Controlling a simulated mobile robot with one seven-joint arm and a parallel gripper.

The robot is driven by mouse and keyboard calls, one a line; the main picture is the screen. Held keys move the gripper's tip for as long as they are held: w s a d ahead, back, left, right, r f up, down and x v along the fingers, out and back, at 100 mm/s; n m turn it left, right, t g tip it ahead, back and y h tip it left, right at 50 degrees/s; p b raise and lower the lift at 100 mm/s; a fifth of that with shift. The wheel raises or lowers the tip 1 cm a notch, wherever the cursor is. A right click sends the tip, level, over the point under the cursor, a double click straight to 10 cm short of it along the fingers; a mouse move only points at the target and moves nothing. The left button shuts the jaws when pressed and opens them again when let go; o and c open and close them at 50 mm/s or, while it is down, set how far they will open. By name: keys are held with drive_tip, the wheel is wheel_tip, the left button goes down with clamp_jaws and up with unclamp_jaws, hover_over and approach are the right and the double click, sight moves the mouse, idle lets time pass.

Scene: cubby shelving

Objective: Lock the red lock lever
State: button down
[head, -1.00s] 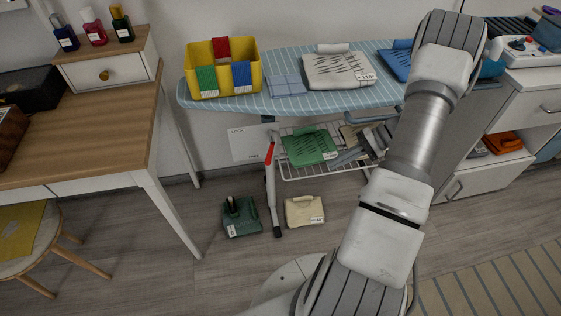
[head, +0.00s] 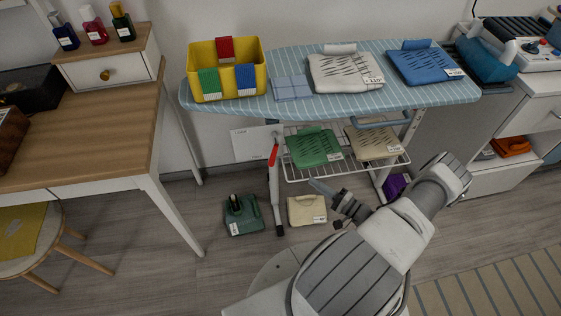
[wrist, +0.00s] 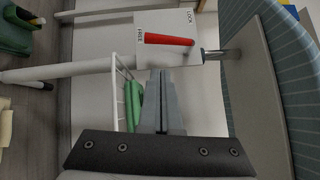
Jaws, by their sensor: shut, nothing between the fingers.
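The red lock lever (head: 273,154) is on the white leg assembly under the blue striped ironing board (head: 300,102). In the wrist view, the red lever (wrist: 170,40) lies sideways across a white plate (wrist: 168,22) printed with LOCK at the upper right and a second word at the left, beside the lever's left end. My gripper (head: 314,183) is right of and below the lever in the head view. In the wrist view, my gripper (wrist: 161,74) has its grey fingers together and empty, just below the plate in the picture and apart from the lever.
A wire rack (head: 348,168) with a green folded cloth (head: 314,147) and a beige one (head: 373,142) hangs under the board. A green item (head: 243,216) and a cream item (head: 307,210) stand on the floor near the leg. A wooden desk (head: 110,120) is at left.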

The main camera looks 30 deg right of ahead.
sight(274, 155)
drive_tip(key=shift+w+f+m+t+h, duration=0.25)
drive_tip(key=shift+f+m+t+h, duration=0.7)
drive_tip(key=shift+h, duration=0.35)
drive_tip(key=x, duration=0.5)
drive_tip(key=b+x, duration=0.1)
drive_tip(key=x, duration=0.4)
drive_tip(key=shift+a+f+b, duration=0.1)
drive_tip(key=shift+f+b, duration=0.1)
drive_tip(key=shift+b, duration=0.1)
drive_tip(key=a, duration=0.1)
drive_tip(key=w, duration=0.1)
drive_tip(key=a, duration=0.1)
drive_tip(key=shift+w+a+r, duration=0.25)
drive_tip(key=shift+a+r, duration=0.15)
drive_tip(key=shift+w+a+r+g, duration=0.1)
drive_tip(key=shift+w+a+g, duration=0.05)
drive_tip(key=shift+a+g, duration=0.15)
drive_tip(key=shift+b, duration=0.35)
drive_tip(key=shift+a, duration=0.2)
